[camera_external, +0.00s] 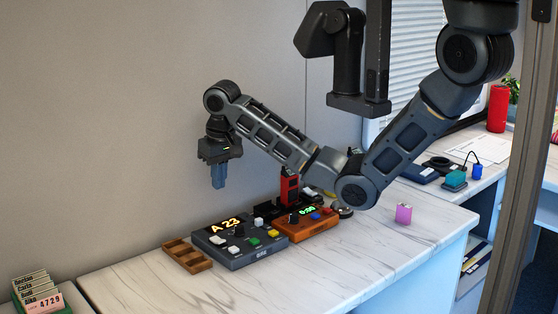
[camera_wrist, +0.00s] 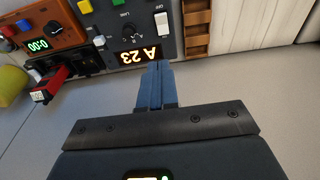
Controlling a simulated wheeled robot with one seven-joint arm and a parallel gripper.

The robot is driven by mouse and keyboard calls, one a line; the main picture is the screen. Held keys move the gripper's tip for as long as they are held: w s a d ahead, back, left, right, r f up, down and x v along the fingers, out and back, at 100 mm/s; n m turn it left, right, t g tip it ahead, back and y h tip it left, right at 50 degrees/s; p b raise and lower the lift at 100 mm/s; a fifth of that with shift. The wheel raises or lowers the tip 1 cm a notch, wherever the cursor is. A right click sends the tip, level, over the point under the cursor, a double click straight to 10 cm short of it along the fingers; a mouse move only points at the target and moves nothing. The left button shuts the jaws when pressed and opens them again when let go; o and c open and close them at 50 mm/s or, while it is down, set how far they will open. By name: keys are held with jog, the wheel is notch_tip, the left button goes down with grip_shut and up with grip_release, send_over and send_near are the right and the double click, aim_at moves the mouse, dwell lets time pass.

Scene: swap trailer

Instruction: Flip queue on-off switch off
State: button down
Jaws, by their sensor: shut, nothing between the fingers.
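The queue box (camera_external: 241,258) is a dark grey console on the counter with a lit "A 23" display (camera_external: 226,224). Its white rocker switch (camera_wrist: 163,22) shows at the top of the wrist view, with "OFF" lettering beside it; which way it is tipped I cannot tell. The switch is small and pale in the external view (camera_external: 219,241). My gripper (camera_external: 218,183) is shut and empty, pointing down above the box's left, rear side. In the wrist view, its blue fingertips (camera_wrist: 156,70) lie together just short of the display and do not visibly touch anything.
An orange timer box (camera_external: 308,226) reading 0:00 stands right of the queue box, with a red device (camera_external: 289,187) behind it. A wooden tray (camera_external: 187,256) lies close on the left. The front counter is clear.

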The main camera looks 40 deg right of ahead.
jog(key=shift+f, duration=0.1)
jog(key=b, duration=0.4)
send_over(222, 239)
jog(key=f, duration=1.2)
jog(key=shift+w+d, duration=0.1)
jog(key=shift+w, duration=0.1)
jog(key=shift+s+f, duration=0.25)
jog(key=shift+f, duration=0.5)
jog(key=shift+p, duration=0.3)
jog(key=shift+s+f+t, duration=0.3)
jog(key=shift+w, duration=0.1)
